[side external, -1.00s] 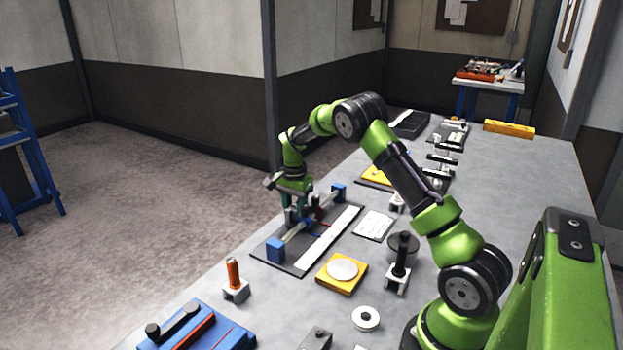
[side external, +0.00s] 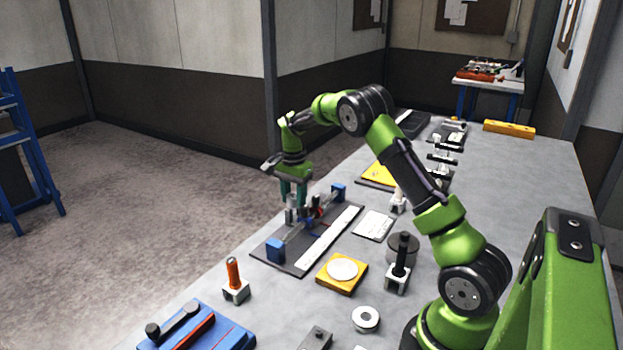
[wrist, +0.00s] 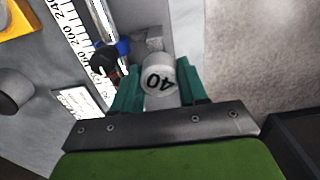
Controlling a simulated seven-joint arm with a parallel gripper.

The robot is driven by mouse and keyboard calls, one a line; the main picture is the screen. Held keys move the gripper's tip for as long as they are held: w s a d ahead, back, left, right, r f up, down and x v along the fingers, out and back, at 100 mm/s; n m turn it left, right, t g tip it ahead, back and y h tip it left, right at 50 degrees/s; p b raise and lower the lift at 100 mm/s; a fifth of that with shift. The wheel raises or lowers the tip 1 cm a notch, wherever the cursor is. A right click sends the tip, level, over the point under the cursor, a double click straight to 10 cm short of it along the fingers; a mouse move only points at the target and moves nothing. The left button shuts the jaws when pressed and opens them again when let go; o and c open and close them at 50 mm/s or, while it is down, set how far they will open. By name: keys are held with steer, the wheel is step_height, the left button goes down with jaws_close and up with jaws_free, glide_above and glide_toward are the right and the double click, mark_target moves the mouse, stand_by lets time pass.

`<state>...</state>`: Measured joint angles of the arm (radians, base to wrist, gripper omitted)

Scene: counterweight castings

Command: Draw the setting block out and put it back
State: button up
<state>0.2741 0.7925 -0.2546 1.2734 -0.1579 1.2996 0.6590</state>
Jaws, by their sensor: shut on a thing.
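The setting block (wrist: 160,80) is a light grey cylinder with "40" on its top face. In the wrist view it sits between the two green fingertips of my gripper (wrist: 158,92), which is shut on it. In the side view my gripper (side external: 295,200) is over the gauge fixture (side external: 295,268), a dark plate with blue end blocks, a rod and a white scale. The block's underside is hidden, so I cannot tell how far it is above the plate. A small grey piece (wrist: 148,40) lies just beyond the block in the wrist view.
A black knob (wrist: 104,58) with red and blue parts stands close beside the block on the rod. A yellow base with a white disc (side external: 342,270), an orange-handled tool (side external: 233,275) and a white card (side external: 374,225) surround the fixture. The bench edge is close on the left.

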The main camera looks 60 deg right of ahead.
steer(key=shift+d+r, duration=0.1)
steer(key=shift+r, duration=1.65)
glide_above(354, 248)
stand_by(2.1)
steer(key=shift+f, duration=0.1)
steer(key=shift+f, duration=4.7)
steer(key=shift+f, duration=0.1)
